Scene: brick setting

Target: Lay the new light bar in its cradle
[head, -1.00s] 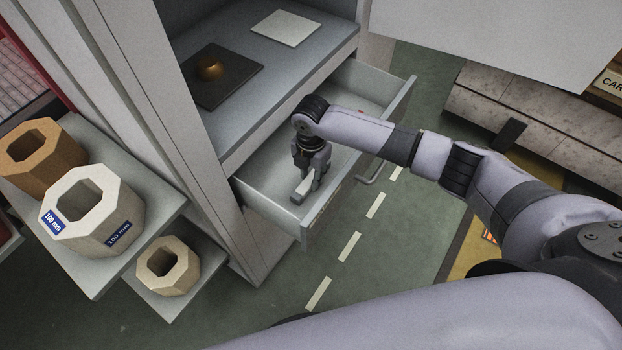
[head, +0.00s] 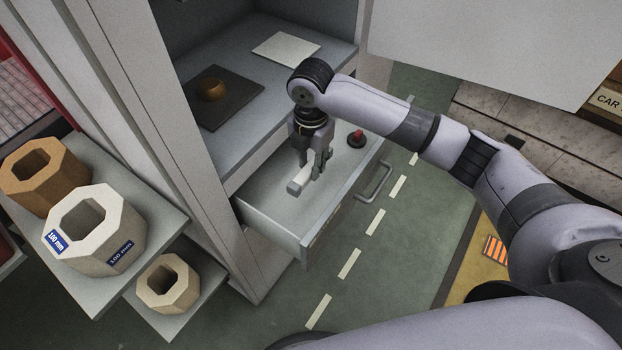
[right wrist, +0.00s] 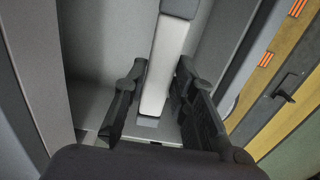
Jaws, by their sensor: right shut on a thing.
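A white, slim light bar (head: 300,182) is held in my right gripper (head: 317,176) over the open grey drawer (head: 262,205). In the right wrist view the bar (right wrist: 166,60) runs lengthwise between the two dark fingers (right wrist: 155,105), with a grey end piece nearest the palm. I cannot tell whether the bar touches the drawer floor. No cradle can be made out for sure. My left gripper is not in view.
A red knob on a dark base (head: 356,138) sits in the drawer. On the cabinet shelf above are a dark plate (head: 225,105) with a brown ring (head: 211,89) and a white sheet (head: 286,48). Octagonal hollow blocks (head: 100,240) stand on side shelves at left.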

